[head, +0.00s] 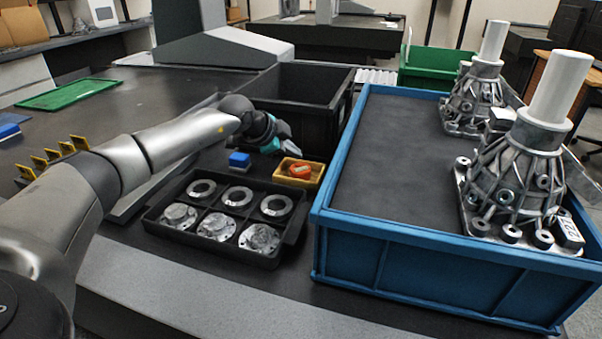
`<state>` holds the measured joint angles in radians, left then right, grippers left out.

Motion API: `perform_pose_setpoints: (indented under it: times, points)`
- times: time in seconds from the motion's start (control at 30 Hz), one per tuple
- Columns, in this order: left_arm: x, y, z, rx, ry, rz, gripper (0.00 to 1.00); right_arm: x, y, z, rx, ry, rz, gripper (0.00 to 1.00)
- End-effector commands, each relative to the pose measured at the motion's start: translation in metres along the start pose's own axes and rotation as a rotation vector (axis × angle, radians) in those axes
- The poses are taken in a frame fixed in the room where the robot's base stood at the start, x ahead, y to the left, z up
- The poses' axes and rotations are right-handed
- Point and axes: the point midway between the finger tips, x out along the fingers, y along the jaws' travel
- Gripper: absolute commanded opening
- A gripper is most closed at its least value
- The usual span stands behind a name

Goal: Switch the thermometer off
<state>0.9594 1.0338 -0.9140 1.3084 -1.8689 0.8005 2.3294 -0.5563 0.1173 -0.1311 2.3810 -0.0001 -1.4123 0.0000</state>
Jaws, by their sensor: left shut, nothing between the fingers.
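A small orange-red device with a pale patch, which looks like the thermometer (300,170), lies in a small yellow tray (313,182) between the black parts tray and the blue crate. Its switch is too small to make out. My left gripper (286,140), dark with teal parts, is shut and empty. It is just behind and above the yellow tray, in front of the black bin, and appears apart from the thermometer. My right gripper is not in view.
A black tray (150,222) of metal rings and flanges is at front centre. A blue crate (420,262) with metal castings (520,170) stands right. A black bin (327,118) stands behind. A blue block (239,160) lies left of the yellow tray.

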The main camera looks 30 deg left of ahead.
Motion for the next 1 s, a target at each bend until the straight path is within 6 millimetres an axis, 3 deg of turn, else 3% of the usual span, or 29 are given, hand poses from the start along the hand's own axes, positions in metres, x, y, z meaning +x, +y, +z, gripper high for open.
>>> perform_pose_setpoints:
  times: [1.0]
  points:
    - [0.0071, 0.0052, 0.0051, 0.000, 0.000, 0.000, 0.00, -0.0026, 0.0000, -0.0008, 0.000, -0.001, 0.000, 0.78]
